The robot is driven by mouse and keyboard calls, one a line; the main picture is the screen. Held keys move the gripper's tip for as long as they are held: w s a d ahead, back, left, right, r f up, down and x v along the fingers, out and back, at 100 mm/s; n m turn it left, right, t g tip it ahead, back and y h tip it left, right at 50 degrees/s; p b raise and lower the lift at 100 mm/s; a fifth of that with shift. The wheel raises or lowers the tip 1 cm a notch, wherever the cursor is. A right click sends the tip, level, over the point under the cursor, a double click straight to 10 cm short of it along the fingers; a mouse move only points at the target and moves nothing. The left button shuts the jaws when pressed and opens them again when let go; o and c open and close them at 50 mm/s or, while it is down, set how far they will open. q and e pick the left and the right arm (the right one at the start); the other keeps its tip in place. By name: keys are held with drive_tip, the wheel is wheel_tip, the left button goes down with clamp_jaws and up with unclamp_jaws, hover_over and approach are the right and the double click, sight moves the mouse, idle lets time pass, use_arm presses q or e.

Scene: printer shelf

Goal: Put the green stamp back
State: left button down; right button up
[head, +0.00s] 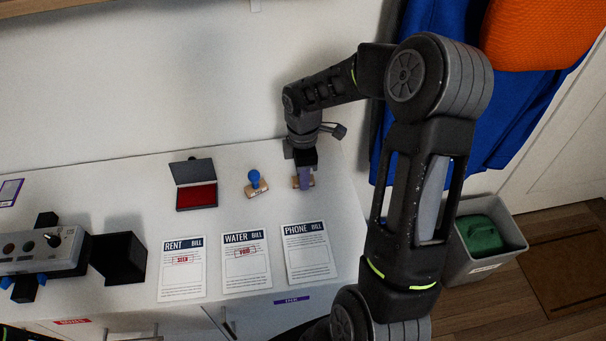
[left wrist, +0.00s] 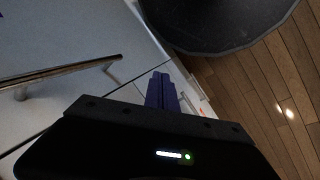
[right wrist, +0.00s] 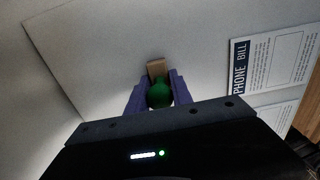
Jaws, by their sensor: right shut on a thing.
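The green stamp (right wrist: 159,95) shows its round green handle between the purple fingers of my right gripper (right wrist: 156,92), which is shut on it. A small tan wooden piece (right wrist: 156,67) shows just beyond the handle. In the head view my right gripper (head: 304,177) points down over the white counter, right of the blue stamp (head: 255,179), with tan wood (head: 296,184) at its fingertips. The green handle is hidden there. My left gripper (left wrist: 162,92) has its fingers together and looks empty, over the floor beside the cabinet front.
A red ink pad (head: 196,196) stands open left of the blue stamp. Rent (head: 182,268), water (head: 246,263) and phone (head: 307,254) bills lie in front. A black box (head: 119,259) and grey device (head: 38,256) are at left. A grey bin (head: 485,262) stands on the floor at right.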

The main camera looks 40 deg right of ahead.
drive_tip(key=shift+f, duration=0.15)
drive_tip(key=shift+f, duration=0.2)
drive_tip(key=o, duration=1.1)
drive_tip(key=shift+c, duration=0.2)
wheel_tip(320, 180, up, 12)
drive_tip(key=shift+r, duration=0.25)
